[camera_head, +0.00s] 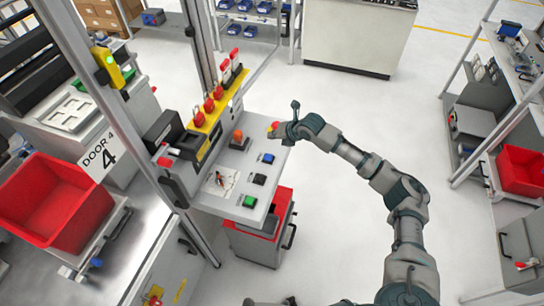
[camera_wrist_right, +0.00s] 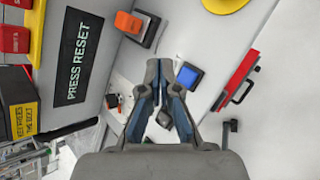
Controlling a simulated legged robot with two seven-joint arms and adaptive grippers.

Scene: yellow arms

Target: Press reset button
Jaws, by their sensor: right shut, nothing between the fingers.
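The control panel (camera_head: 228,165) carries an orange button (camera_head: 238,137), a blue button (camera_head: 267,158), a black button (camera_head: 260,179) and a green button (camera_head: 249,201). No label marks which button is reset. My right gripper (camera_head: 281,130) is over the panel's right side, beside a red button on a yellow base (camera_head: 273,126). In the right wrist view the right gripper (camera_wrist_right: 168,68) is shut and empty. The blue button (camera_wrist_right: 189,77) shows just right of its fingertips, and the orange button (camera_wrist_right: 129,22) is up and left. A dark display (camera_wrist_right: 77,57) reads "PRESS RESET". My left gripper is not in view.
A yellow strip with red switches (camera_head: 212,100) stands along the panel's back. A metal frame post (camera_head: 115,110) with a "DOOR 4" sign stands at left, near a red bin (camera_head: 55,202).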

